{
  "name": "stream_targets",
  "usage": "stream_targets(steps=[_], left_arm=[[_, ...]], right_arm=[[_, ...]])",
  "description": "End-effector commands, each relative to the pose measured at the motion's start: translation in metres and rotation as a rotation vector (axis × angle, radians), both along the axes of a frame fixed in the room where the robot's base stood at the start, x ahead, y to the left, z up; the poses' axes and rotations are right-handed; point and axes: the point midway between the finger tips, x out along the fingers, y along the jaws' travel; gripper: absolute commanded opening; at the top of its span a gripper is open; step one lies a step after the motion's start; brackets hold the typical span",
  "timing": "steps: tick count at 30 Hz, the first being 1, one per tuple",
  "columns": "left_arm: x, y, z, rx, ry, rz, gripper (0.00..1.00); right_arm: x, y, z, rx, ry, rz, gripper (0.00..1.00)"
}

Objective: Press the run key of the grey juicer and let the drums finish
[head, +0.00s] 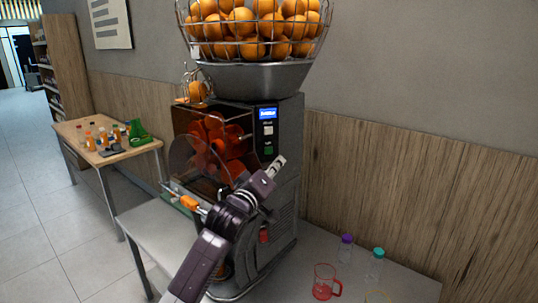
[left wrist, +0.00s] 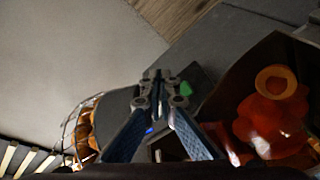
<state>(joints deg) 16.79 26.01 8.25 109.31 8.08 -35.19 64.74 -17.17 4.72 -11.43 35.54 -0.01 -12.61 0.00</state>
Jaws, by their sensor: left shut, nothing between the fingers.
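The grey juicer (head: 287,200) stands on the table against the wall, with a wire basket of oranges on top. Its front panel has a lit blue display (head: 268,113) and a green key (head: 268,149) below it. My left gripper (head: 281,161) is shut and empty, its tips just below and right of the green key in the head view. In the left wrist view the shut fingers (left wrist: 160,76) are close beside the green key (left wrist: 185,88); I cannot tell if they touch it. Red-orange drums (head: 215,140) show behind the clear cover. My right gripper is not in view.
A red mug (head: 325,282), a purple-capped bottle (head: 346,247) and a teal-capped bottle (head: 377,265) stand on the table at right. A wooden side table (head: 135,151) with small bottles and a green item (head: 138,132) stands at left. The floor at far left is clear.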

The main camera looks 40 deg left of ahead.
Motion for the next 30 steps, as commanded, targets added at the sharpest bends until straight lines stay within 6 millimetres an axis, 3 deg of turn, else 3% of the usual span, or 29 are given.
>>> stream_targets(steps=[4,12,30], left_arm=[[0.012,0.019,-0.001,0.001,0.000,0.004,0.00],[0.024,0.036,0.001,-0.001,0.000,0.001,0.00],[0.026,0.038,0.000,-0.001,0.000,0.000,0.00]], right_arm=[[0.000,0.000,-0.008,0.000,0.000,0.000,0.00],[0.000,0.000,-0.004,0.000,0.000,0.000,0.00],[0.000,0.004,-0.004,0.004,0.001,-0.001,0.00]])
